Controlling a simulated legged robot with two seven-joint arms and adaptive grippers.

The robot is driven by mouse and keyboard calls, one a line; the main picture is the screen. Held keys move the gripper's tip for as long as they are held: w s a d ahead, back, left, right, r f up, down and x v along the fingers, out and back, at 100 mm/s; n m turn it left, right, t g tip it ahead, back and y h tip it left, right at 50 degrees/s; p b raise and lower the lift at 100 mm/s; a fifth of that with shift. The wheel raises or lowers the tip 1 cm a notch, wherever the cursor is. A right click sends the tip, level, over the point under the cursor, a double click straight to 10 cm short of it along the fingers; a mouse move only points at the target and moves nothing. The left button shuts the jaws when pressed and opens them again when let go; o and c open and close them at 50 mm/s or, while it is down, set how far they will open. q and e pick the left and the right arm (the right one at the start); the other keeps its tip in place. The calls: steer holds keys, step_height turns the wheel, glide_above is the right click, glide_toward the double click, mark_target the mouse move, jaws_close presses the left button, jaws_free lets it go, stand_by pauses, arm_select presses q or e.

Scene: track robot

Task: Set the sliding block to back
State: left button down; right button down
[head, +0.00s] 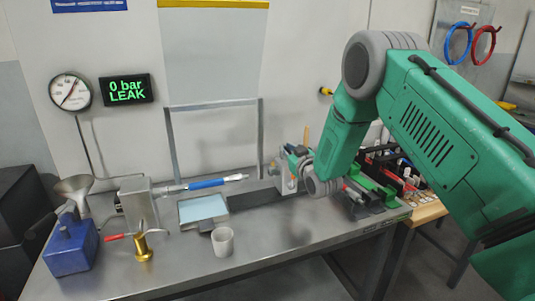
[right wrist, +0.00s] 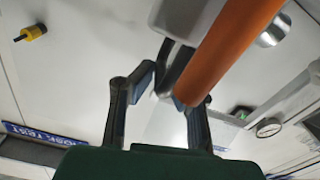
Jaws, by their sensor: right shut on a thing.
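The sliding block (head: 286,184) is a small grey block at the right part of a dark flat track (head: 258,197) on the steel bench. An upright orange handle (head: 306,137) rises beside my right gripper (head: 297,158), which partly hides the block. In the right wrist view the orange handle (right wrist: 228,45) runs down between the two dark fingers of the right gripper (right wrist: 172,98). The gripper is shut on it, though the contact is partly hidden. My left gripper is in neither view.
Green clamps (head: 372,189) lie right of my gripper.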

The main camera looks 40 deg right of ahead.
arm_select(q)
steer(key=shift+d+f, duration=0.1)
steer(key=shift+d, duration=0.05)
arm_select(e)
steer(key=shift+g, duration=0.3)
steer(key=d, duration=0.1)
steer(key=s+d, duration=0.1)
steer(key=d, duration=0.1)
steer(key=d+f, duration=0.1)
steer(key=d, duration=0.1)
steer(key=shift+s+d, duration=0.1)
steer(key=shift+s, duration=0.25)
steer(key=c, duration=1.6)
jaws_free()
steer(key=shift+w, duration=0.1)
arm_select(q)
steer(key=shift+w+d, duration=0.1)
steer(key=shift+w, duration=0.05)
arm_select(e)
steer(key=v, duration=1.1)
steer(key=shift+s+f, duration=0.25)
steer(key=shift+s, duration=0.05)
steer(key=shift+d, duration=0.15)
